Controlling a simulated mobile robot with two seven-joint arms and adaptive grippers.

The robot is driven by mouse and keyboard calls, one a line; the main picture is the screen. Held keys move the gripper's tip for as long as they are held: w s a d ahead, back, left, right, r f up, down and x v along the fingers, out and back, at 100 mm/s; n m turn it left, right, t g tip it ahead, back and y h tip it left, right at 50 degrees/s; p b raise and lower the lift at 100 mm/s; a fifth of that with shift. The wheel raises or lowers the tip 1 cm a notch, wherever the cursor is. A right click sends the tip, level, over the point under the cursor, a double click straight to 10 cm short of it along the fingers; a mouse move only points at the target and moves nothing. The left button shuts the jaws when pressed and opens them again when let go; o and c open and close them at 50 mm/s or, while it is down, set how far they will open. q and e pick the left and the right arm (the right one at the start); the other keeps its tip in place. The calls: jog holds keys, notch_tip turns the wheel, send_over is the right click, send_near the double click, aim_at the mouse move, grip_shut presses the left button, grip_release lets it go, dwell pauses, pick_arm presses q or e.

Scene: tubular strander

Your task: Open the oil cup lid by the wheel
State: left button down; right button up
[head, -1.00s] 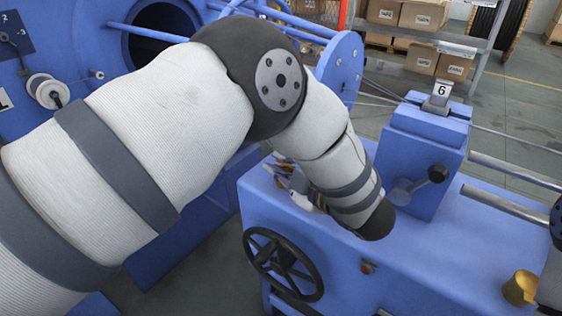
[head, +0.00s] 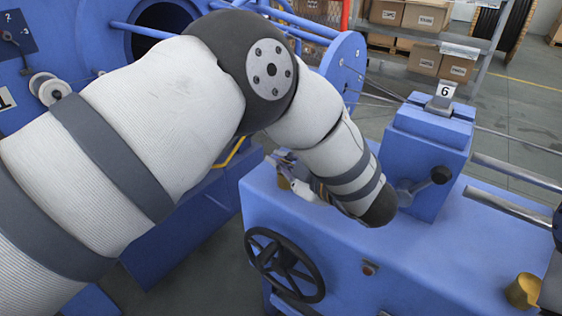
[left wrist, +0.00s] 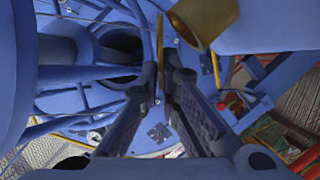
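The black handwheel (head: 284,265) is on the front of the blue machine bench. The brass oil cup by it (head: 283,183) shows only in part beside my left gripper (head: 290,170), which my forearm and wrist largely hide. In the left wrist view the brass cup (left wrist: 209,18) comes in at the top, its round end dark brown. A thin brass edge (left wrist: 160,45), apparently the lid seen edge-on, stands away from that end. It lies between the fingertips of my left gripper (left wrist: 161,68), which are apart; contact is unclear. My right gripper is out of view.
A blue block (head: 428,150) with a black-knobbed lever stands right of my wrist. Another brass cup (head: 523,290) sits at the bench's right end. The bench top between wrist and right cup is clear.

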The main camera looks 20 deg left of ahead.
pick_arm(q)
jog(key=shift+w+d+r+m+g, duration=0.15)
jog(key=shift+w+m+g, duration=0.15)
jog(key=shift+m, duration=0.2)
jog(key=shift+w+d+r+m+g, duration=0.1)
jog(key=shift+w+m+g, duration=0.15)
jog(key=shift+m, duration=0.25)
jog(key=shift+w+r+m+g+b, duration=0.1)
jog(key=shift+w+m+g+b, duration=0.2)
jog(key=shift+m+g+b, duration=0.25)
jog(key=shift+w+d+r+m+g+b, duration=0.1)
jog(key=shift+w+d+m+g+b, duration=0.15)
jog(key=shift+w+m+g+b, duration=0.45)
jog(key=shift+w+d+r+m+g+y+b, duration=0.15)
jog(key=shift+w+m+g+b, duration=0.1)
jog(key=shift+m+b, duration=0.3)
jog(key=shift+w+d+r+m+g+y+b, duration=0.15)
jog(key=shift+m+g+b, duration=0.15)
jog(key=shift+m, duration=0.3)
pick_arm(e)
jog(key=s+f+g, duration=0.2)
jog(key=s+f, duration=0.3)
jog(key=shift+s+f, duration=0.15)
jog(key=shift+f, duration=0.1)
pick_arm(q)
jog(key=c, duration=2.1)
grip_release()
jog(key=shift+w, duration=0.1)
